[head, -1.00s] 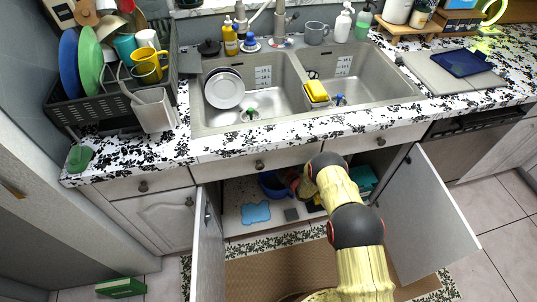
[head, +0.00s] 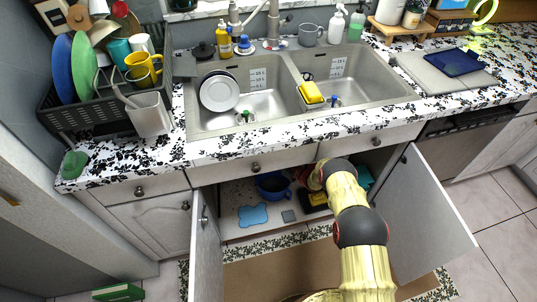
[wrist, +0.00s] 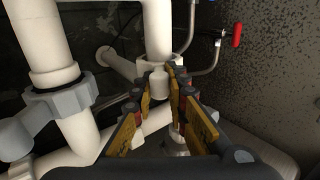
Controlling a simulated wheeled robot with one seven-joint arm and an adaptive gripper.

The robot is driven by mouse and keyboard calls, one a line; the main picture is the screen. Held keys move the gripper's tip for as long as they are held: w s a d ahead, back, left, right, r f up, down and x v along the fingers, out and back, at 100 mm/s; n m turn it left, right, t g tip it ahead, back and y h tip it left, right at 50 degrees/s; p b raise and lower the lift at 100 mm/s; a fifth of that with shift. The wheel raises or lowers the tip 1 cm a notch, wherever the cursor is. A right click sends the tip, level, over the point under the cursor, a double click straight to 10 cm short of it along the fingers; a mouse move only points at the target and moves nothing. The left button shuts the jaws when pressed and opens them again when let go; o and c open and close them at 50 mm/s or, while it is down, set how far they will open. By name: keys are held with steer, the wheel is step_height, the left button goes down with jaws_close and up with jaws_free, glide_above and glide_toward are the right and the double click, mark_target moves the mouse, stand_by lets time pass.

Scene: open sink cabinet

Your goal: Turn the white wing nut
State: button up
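In the wrist view, a white nut with small ears (wrist: 158,81) sits on the upright white pipe (wrist: 157,30), near the picture's middle. My gripper (wrist: 157,90) is open, with yellow-padded fingers pointing at this nut, one on each side of its lower part as seen. Whether the fingers touch it I cannot tell. A larger grey-white winged nut (wrist: 62,103) is on the thicker pipe at the left, outside my fingers. In the head view, my forearm reaches into the open cabinet and the fingertips and nuts are hidden.
A red valve handle (wrist: 237,35) with a metal hose is at the upper right of the wrist view. The open cabinet doors (head: 207,250) (head: 430,205) flank my arm. A blue bowl (head: 271,188) and a blue sponge-like mat (head: 252,215) are on the cabinet floor.

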steer(key=o, duration=0.5)
steer(key=shift+w+a+r, duration=0.1)
steer(key=shift+w+r, duration=0.05)
steer(key=v, duration=1.2)
